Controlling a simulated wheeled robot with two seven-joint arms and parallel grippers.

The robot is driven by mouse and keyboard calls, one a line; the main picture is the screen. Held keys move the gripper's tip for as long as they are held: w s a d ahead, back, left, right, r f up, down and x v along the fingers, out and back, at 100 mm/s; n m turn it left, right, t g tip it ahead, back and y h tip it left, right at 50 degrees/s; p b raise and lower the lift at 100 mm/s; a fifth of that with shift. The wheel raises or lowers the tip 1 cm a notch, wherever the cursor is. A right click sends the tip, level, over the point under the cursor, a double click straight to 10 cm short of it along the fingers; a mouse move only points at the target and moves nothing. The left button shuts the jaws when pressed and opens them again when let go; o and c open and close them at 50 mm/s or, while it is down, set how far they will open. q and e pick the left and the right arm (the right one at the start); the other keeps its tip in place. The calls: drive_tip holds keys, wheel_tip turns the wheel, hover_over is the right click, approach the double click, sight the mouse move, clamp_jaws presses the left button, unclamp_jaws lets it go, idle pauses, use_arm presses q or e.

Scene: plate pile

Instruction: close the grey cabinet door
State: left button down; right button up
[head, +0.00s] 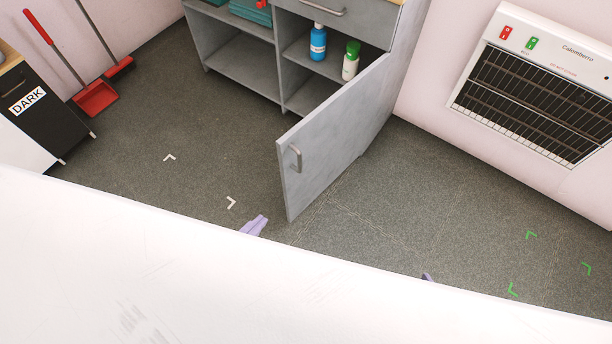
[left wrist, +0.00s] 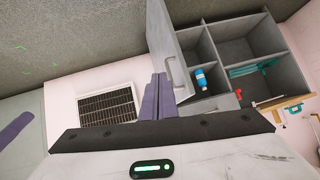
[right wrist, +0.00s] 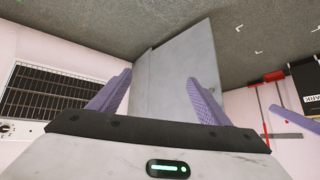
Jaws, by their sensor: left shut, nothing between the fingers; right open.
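The grey cabinet door (head: 335,135) stands wide open in the head view, swung out from the right side of the grey cabinet (head: 244,75). Its metal handle (head: 295,157) is near the free edge. My left gripper (head: 254,226) shows as a purple tip below and left of the door's free edge, apart from it. In the left wrist view its fingers (left wrist: 158,97) are together and empty, with the door (left wrist: 172,50) beyond. My right gripper (head: 427,278) is mostly hidden in the head view. In the right wrist view its fingers (right wrist: 160,88) are spread, with the door (right wrist: 180,75) beyond, between them.
A blue bottle (head: 318,43) and a green-capped white bottle (head: 350,62) stand inside the cabinet. A wall heater (head: 535,90) is at right. A red dustpan (head: 95,98) and a black bin marked DARK (head: 30,105) are at left. The floor around the door is clear.

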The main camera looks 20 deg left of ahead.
sight(285, 172)
use_arm(q)
drive_tip(key=w+d+f+m+t+h+b, duration=0.1)
drive_tip(key=w+f+m+t+h+b, duration=0.2)
drive_tip(key=w+f+m+t+b, duration=1.05)
drive_tip(key=w+m+g+b, duration=0.1)
drive_tip(key=w+g+b, duration=0.1)
drive_tip(key=w+r+m+g+b, duration=0.1)
drive_tip(key=w+g+b, duration=0.1)
drive_tip(key=b, duration=0.1)
drive_tip(key=w+a+r+m+g+b, duration=0.1)
drive_tip(key=w+g+b, duration=0.1)
drive_tip(key=w, duration=0.1)
drive_tip(key=shift+w+r+b, duration=0.1)
drive_tip(key=shift+r+b, duration=0.1)
drive_tip(key=shift+b, duration=0.15)
use_arm(e)
wheel_tip(285, 172, down, 15)
drive_tip(key=w+a+t+y, duration=0.1)
drive_tip(key=w+a, duration=0.1)
drive_tip(key=a, duration=0.1)
drive_tip(key=shift+r, duration=0.2)
drive_tip(key=shift+w, duration=0.2)
use_arm(q)
drive_tip(key=shift+w+a+m, duration=0.1)
drive_tip(key=shift+a+m, duration=0.1)
drive_tip(key=shift+m, duration=0.05)
use_arm(e)
drive_tip(key=shift+f, duration=0.1)
